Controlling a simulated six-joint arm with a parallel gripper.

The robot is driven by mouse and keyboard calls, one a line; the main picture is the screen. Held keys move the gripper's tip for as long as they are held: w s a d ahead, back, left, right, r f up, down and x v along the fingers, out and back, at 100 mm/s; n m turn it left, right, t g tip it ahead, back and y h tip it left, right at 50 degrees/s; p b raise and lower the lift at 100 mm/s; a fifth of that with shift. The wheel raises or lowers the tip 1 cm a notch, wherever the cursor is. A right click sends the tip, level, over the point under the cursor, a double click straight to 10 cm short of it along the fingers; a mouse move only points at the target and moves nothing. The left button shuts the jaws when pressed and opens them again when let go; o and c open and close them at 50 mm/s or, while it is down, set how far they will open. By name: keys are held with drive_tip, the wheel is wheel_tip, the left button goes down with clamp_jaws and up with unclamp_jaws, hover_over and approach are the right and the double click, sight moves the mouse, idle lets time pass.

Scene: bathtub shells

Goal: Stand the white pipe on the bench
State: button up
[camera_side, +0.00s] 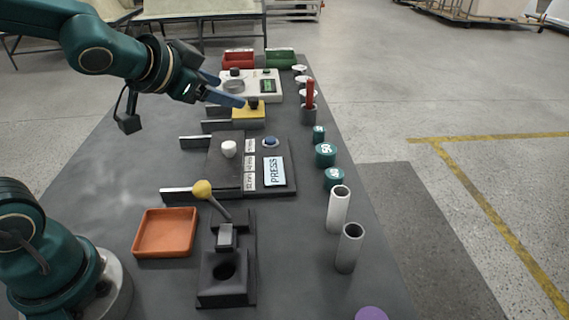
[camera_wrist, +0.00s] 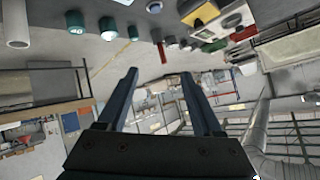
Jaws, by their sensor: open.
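The white pipe (camera_side: 338,210) stands upright on the dark bench (camera_side: 300,292) near its right edge, its open end up. A grey pipe (camera_side: 349,248) stands upright just in front of it. In the wrist view a pale pipe, seemingly the white one (camera_wrist: 17,25), is cut off at the top left. My gripper (camera_side: 241,101) is raised over the far part of the bench, well away from both pipes. Its two blue fingers are apart and empty in the wrist view (camera_wrist: 159,73).
Several teal weights (camera_side: 325,155) stand behind the pipes, and a holder with a red rod (camera_side: 310,95) farther back. A lever fixture (camera_side: 227,272), an orange tray (camera_side: 165,232) and a PRESS panel (camera_side: 274,171) lie left of the pipes. A purple disc (camera_side: 371,314) is at the front edge.

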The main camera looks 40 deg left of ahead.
drive_tip(key=s+d+f+n+g+h, duration=0.1)
drive_tip(key=s+d+f+g, duration=0.1)
drive_tip(key=s, duration=0.6)
drive_tip(key=s+d+f+n+g+h, duration=0.1)
drive_tip(key=s+d+f+g, duration=0.1)
drive_tip(key=s, duration=0.6)
drive_tip(key=shift+s+d+g, duration=0.35)
drive_tip(key=shift+d+g, duration=0.15)
drive_tip(key=shift+g, duration=0.2)
